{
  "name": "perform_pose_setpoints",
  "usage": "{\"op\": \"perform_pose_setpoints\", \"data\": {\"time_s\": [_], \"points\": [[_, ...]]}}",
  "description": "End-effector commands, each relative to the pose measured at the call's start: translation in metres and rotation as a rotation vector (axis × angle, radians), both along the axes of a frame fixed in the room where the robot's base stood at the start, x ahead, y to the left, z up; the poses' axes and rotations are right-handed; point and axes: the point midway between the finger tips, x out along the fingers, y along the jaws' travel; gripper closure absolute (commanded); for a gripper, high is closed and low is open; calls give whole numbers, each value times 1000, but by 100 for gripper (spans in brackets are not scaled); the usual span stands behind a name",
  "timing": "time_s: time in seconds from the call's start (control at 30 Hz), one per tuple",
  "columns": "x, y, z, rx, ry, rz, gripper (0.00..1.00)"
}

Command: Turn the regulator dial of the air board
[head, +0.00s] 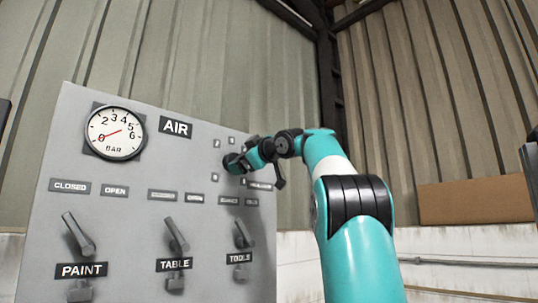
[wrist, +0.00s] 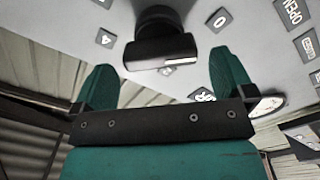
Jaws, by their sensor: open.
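The grey air board (head: 130,215) stands at the left in the head view. The black regulator dial (head: 231,164) is on its upper right part, ringed by small dark number labels and partly hidden by my gripper. In the wrist view the dial (wrist: 160,47) is a dark knob with a wide grip bar, lying between my two teal fingers. My gripper (wrist: 162,62) is open, with a visible gap on each side of the knob. The pressure gauge (head: 115,133), marked BAR, has its red needle at about 0.
Below the dial, three grey lever handles stick out, labelled PAINT (head: 79,235), TABLE (head: 176,236) and TOOLS (head: 243,234). An AIR sign (head: 176,127) is beside the gauge. A corrugated wall (head: 460,90) and a brown box (head: 475,200) are at the right.

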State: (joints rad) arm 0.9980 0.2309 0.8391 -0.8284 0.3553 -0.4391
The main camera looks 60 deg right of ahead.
Motion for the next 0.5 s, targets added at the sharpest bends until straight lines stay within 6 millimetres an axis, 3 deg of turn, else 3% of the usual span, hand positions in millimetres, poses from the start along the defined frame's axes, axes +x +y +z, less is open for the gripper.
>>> {"op": "perform_pose_setpoints", "data": {"time_s": [0.3, 0.5], "points": [[-82, 17, -2, -4, -1, -9, 0], [-121, 28, -1, -3, 1, -7, 0]]}}
